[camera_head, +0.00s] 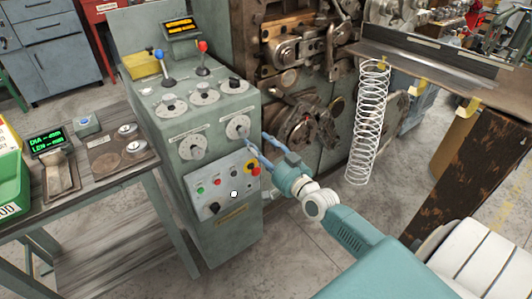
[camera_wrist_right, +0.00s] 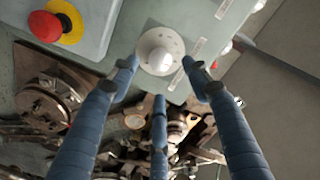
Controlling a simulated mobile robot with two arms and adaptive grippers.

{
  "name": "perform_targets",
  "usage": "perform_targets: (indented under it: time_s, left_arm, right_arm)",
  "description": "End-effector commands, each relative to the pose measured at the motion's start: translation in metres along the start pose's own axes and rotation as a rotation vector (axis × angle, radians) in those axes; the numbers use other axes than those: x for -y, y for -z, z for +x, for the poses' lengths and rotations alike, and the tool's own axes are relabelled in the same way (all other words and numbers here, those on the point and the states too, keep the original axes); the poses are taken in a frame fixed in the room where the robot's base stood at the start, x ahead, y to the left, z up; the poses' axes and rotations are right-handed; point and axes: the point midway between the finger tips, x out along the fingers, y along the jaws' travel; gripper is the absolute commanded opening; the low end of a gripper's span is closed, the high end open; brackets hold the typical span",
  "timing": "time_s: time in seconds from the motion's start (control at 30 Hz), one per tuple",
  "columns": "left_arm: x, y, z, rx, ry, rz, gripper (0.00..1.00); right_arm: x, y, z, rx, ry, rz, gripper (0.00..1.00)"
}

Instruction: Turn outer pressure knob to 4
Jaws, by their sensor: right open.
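A grey-white round knob on a pale dial (camera_head: 238,127) sits on the upper right of the green control cabinet's front. It also shows in the right wrist view (camera_wrist_right: 160,52). Its label and setting are too small to read. A similar knob (camera_head: 193,147) sits to its left. My right gripper (camera_head: 254,141) is at the right-hand knob, coming in from the lower right. In the right wrist view its blue fingers (camera_wrist_right: 160,70) are spread apart around the near side of the knob, and I see no clear contact. My left gripper is not in view.
Below the knobs is a panel with a red emergency button (camera_head: 253,168) on yellow, also in the wrist view (camera_wrist_right: 45,26). Levers (camera_head: 204,58) and more dials are on top. A coiled spring (camera_head: 368,120) hangs at right. A side table (camera_head: 100,185) stands left.

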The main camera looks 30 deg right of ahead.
Motion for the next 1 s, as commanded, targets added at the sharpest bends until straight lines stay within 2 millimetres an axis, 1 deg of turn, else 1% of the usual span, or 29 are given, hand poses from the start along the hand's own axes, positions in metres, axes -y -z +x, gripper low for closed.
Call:
perform_targets:
  time_s: [0.03, 0.1, 0.2, 0.3, 0.87, 0.97, 1.0]
  left_arm:
    - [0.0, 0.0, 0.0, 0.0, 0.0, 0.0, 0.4]
    - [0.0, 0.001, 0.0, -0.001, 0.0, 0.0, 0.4]
    - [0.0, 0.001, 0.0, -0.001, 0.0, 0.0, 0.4]
    - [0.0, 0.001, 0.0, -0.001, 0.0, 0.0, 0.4]
    - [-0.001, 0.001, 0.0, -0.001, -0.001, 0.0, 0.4]
    - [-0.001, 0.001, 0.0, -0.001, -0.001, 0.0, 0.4]
    - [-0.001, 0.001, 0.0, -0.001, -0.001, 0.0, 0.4]
  right_arm:
    - [0.0, -0.001, -0.011, 0.003, -0.001, -0.001, 0.48]
    - [-0.001, -0.001, -0.022, 0.003, -0.001, -0.002, 0.48]
    - [0.0, -0.001, -0.034, 0.002, 0.0, -0.002, 0.48]
    - [0.0, 0.001, -0.04, 0.0, 0.001, -0.002, 0.48]
    - [0.0, 0.0, -0.042, 0.0, 0.0, -0.001, 0.48]
    - [-0.006, -0.008, -0.043, 0.013, -0.013, -0.007, 0.48]
    - [-0.013, -0.017, -0.044, 0.027, -0.028, -0.014, 0.48]
